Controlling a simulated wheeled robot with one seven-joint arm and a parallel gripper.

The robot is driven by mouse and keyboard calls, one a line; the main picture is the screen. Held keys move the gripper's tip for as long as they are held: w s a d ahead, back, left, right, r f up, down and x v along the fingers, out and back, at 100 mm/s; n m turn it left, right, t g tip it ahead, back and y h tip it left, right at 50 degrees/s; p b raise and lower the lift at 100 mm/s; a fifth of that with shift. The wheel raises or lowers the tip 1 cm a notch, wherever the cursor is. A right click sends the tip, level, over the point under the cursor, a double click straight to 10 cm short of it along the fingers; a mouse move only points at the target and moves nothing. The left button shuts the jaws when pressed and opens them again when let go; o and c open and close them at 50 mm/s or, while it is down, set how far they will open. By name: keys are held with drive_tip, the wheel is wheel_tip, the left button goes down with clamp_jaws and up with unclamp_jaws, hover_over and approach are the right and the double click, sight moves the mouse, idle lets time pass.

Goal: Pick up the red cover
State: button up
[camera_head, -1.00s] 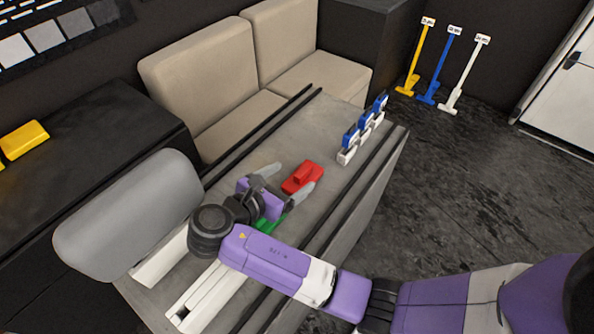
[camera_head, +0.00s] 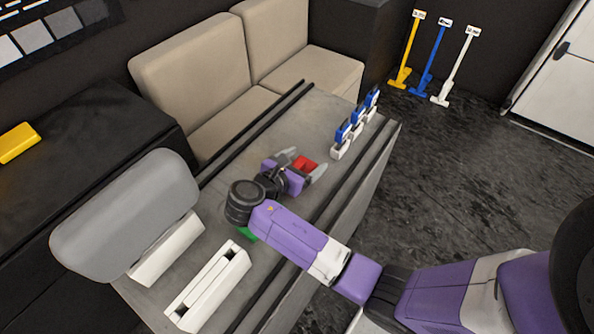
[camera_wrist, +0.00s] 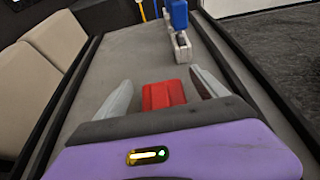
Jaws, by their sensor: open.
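The red cover (camera_head: 305,164) lies on the grey table (camera_head: 300,110), partly hidden by my gripper in the head view. In the wrist view the red cover (camera_wrist: 163,95) sits between the two grey fingers, with a gap on each side. My gripper (camera_head: 303,163) is open, its fingers (camera_wrist: 165,92) spread on either side of the cover. I cannot tell whether the fingers are low enough to touch the table.
Several blue and white tools (camera_head: 353,127) stand in a row beyond the cover. A green item (camera_head: 247,234) lies partly under my arm. White holders (camera_head: 208,287) and a grey padded block (camera_head: 125,210) are at the near end. Dark rails run along the table.

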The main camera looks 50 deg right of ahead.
drive_tip(key=c, duration=1.6)
drive_tip(key=shift+r, duration=0.15)
